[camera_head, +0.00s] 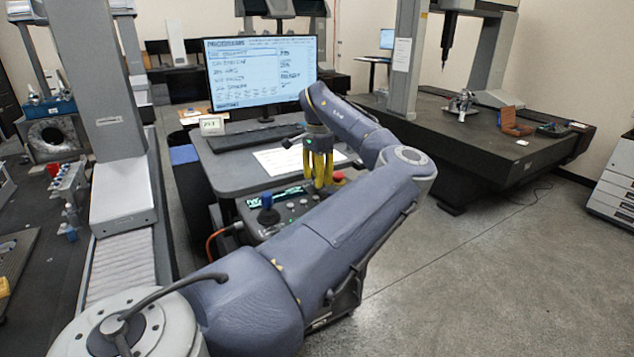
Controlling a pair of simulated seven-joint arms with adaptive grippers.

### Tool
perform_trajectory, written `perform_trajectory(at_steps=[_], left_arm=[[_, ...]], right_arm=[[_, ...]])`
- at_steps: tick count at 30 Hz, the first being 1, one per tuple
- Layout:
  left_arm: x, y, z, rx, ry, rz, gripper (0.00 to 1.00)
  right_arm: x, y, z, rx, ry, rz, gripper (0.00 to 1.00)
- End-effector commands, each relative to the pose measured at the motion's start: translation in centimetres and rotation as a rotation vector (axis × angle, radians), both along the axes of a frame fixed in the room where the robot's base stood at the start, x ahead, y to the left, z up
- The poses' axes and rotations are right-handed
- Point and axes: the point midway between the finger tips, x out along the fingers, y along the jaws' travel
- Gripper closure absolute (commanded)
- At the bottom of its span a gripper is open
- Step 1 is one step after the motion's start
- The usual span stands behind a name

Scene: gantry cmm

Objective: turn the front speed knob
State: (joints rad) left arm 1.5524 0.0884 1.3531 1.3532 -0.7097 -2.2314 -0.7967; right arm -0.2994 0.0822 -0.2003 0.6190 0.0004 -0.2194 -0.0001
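The control box (250,222) sits at the front of the grey desk, with a small lit display, a blue-based joystick (268,212), several small round knobs or buttons (291,206) and a red button (338,177). Which of the small round controls is the front speed knob I cannot tell. My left gripper (321,183) points down with yellow fingers over the rear right part of the box. Its fingers look close together, but I cannot tell whether they are open, shut or touching a control. My forearm hides the box's right and front side. My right gripper is not in view.
A monitor (262,75), a keyboard (252,138) and a paper sheet (277,160) are on the desk (222,172) behind the box. A grey gantry column (112,110) stands at left. A dark measuring table (470,150) stands at right. An orange cable leaves the box's left side.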

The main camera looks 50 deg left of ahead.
Motion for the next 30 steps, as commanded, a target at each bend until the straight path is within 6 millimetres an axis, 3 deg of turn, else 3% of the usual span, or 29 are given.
perform_trajectory(at_steps=[15, 21, 30], left_arm=[[0.0, 0.1, 8.5, 0.0, -0.001, 0.0, 0.66], [0.0, 0.1, 10.1, 0.0, 0.002, 0.002, 0.66], [-0.1, 0.1, 10.6, -0.001, 0.003, 0.002, 0.66]], right_arm=[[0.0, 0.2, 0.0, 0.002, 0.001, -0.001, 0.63], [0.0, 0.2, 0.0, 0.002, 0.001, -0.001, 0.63], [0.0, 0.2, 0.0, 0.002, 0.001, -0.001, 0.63]])
